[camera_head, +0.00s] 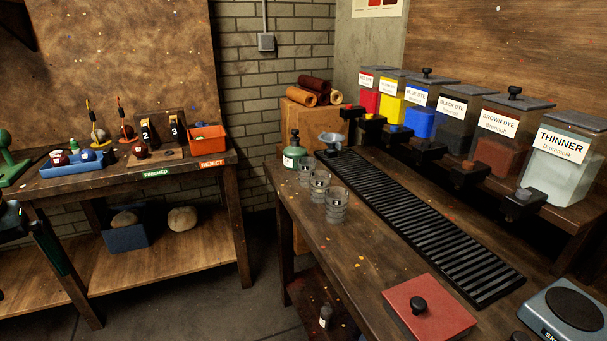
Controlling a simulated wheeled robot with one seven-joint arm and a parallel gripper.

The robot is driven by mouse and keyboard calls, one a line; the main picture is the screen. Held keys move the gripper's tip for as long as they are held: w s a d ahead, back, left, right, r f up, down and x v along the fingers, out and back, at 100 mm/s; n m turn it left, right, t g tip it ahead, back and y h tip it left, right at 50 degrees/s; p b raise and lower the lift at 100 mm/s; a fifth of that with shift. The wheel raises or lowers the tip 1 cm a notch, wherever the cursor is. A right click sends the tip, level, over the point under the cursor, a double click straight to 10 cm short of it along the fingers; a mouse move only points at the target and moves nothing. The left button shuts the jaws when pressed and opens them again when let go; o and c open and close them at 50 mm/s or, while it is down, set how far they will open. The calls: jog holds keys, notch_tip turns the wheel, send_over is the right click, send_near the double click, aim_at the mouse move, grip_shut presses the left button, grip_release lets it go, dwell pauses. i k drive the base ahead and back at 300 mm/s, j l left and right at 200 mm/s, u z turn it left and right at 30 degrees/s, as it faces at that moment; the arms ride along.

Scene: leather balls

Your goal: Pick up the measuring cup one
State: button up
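Three clear glass measuring cups stand upright in a slanting row on the right bench, left of the black drip grate. The far cup (306,173) is next to a green bottle, the middle cup (320,187) is close in front of it, and the near cup (337,207) is closest to me. They look alike and empty, and I see no number on any of them. I cannot make out my gripper in this view.
The black grate (430,225) runs beside the cups, below several dye dispensers (498,127). A green bottle (294,156) and a grey funnel-like piece (331,141) stand behind. A red lidded box (428,306) and a scale (567,310) lie nearer. The bench front beside the cups is clear.

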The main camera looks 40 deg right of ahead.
aim_at(307, 173)
jog(key=i+z, duration=0.15)
jog(key=z, duration=0.7)
jog(key=i+j+z, duration=0.8)
jog(key=i, duration=0.2)
jog(key=i+j, duration=0.3)
jog(key=j, duration=0.15)
jog(key=i+j, duration=0.35)
